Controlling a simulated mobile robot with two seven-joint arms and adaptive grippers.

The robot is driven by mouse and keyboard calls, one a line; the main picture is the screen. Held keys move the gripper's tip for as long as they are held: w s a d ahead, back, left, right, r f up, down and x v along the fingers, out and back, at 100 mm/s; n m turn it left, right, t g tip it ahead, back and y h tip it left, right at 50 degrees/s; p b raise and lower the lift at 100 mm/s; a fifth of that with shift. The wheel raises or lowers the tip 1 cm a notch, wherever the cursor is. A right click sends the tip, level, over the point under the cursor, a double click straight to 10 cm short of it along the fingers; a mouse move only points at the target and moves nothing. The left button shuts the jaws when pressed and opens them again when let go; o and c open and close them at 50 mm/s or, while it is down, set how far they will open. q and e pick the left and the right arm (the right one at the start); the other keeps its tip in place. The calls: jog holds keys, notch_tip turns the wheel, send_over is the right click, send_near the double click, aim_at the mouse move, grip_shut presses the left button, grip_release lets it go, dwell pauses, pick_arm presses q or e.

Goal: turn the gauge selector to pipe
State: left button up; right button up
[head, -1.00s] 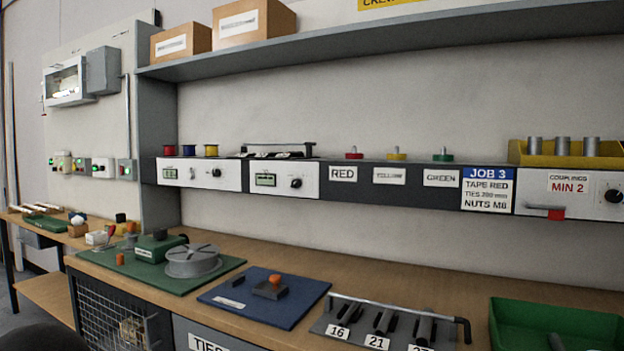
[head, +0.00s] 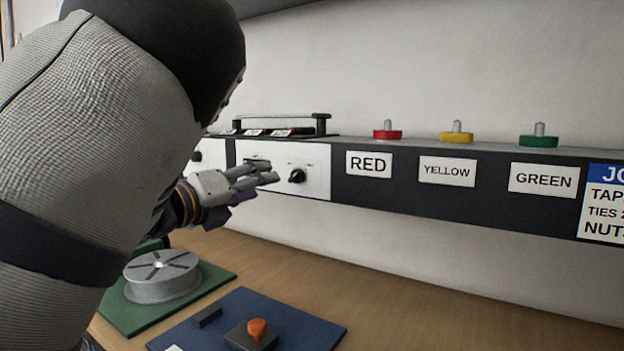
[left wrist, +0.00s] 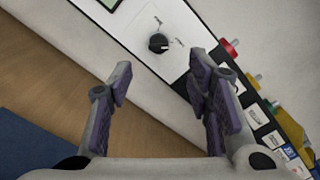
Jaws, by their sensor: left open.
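The gauge selector is a black knob (head: 297,176) on a white panel (head: 317,160) of the dark rail. It also shows in the left wrist view (left wrist: 158,43), with small marks around it too small to read. My left gripper (head: 268,173) is open and empty, just left of the knob in the head view. In the left wrist view its fingers (left wrist: 163,74) are spread wide, with the knob beyond the gap between the tips and apart from both. The gauge's display is mostly hidden behind the gripper in the head view. My right gripper is not in view.
Labels RED (head: 368,164), YELLOW (head: 447,171) and GREEN (head: 543,180) lie along the rail, with coloured spools above. Below are a grey reel (head: 161,277) and a blue mat (head: 300,318) with an orange-knobbed block (head: 254,334). The bench right of the mat is clear.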

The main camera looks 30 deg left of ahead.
aim_at(291, 176)
pick_arm(q)
jog(key=w, duration=1)
jog(key=shift+w+d+f, duration=0.1)
jog(key=shift+w+d, duration=0.1)
jog(key=shift+d, duration=0.2)
grip_shut()
